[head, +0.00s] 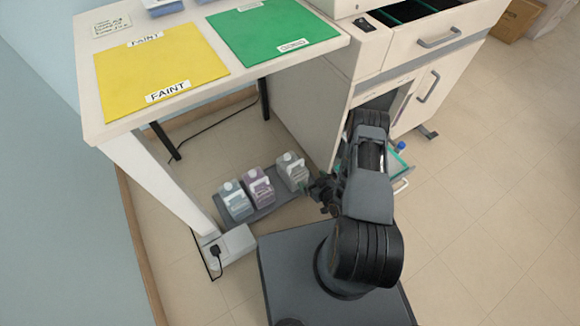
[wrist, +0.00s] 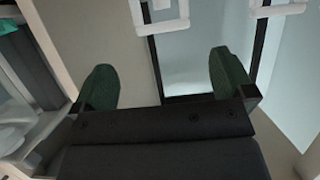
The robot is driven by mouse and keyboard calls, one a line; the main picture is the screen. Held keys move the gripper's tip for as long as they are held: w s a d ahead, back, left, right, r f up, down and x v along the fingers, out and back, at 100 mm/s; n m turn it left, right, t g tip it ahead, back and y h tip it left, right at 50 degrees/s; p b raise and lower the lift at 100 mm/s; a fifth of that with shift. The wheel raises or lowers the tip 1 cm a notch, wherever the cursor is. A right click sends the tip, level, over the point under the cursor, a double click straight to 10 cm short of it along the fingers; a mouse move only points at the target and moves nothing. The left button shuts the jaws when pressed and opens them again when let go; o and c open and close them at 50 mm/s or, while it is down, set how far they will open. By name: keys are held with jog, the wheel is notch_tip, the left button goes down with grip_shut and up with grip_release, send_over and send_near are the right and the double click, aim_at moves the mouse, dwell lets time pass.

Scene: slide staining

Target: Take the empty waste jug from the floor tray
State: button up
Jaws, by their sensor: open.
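A dark floor tray (head: 268,210) under the table holds three translucent jugs with white caps and handles. The left jug (head: 235,203) looks grey-blue and the middle jug (head: 259,190) purple. The right jug (head: 292,175) looks pale and colourless, likely the empty one. My gripper (head: 318,190) is low, just right of the right jug. In the wrist view my gripper (wrist: 164,80) is open, with nothing between its green fingertips. A white handle (wrist: 160,22) shows beyond the fingers, and part of another at the upper right. Which jugs these belong to is unclear.
The table (head: 110,132) overhangs the tray, with a yellow mat (head: 160,75) and a green mat (head: 262,38) on top. A white cabinet (head: 290,110) stands close to the right. A power box (head: 228,248) sits left of the tray.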

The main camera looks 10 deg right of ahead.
jog(key=b, duration=0.2)
send_over(303, 173)
jog(key=s+a, duration=0.1)
jog(key=s, duration=0.2)
notch_tip(303, 173, down, 3)
jog(key=shift+r+b+x, duration=0.2)
jog(key=shift+b+x, duration=0.55)
jog(key=shift+x, duration=0.75)
jog(key=shift+r+b+x, duration=0.15)
jog(key=shift+b+x, duration=0.6)
jog(key=shift+x, duration=0.7)
jog(key=shift+w, duration=0.2)
jog(key=shift+d, duration=0.1)
jog(key=c, duration=0.9)
